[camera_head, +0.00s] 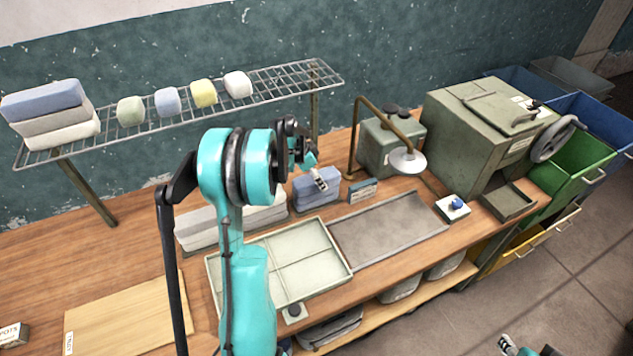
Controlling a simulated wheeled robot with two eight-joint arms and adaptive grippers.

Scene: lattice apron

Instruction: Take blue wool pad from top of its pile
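Blue wool pads (317,191) lie stacked in a low pile on the bench, at the back between the pale pads and a small sign. My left gripper (318,178) hangs right over this pile, fingers pointing down, with its tips at or just above the top pad. I cannot tell whether it touches the pad, or whether its fingers are apart. Another blue pad (42,100) lies on top of grey and white ones on the wire shelf at the left. My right gripper (511,346) shows only partly at the bottom right edge, away from the bench.
Pale grey pads (197,228) lie left of the blue pile, partly behind my arm. A divided tray (330,262) and a grey metal tray (400,222) lie in front. A small sign (362,191) and a lamp (407,160) stand to the right. The wire shelf (290,80) overhangs the back.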

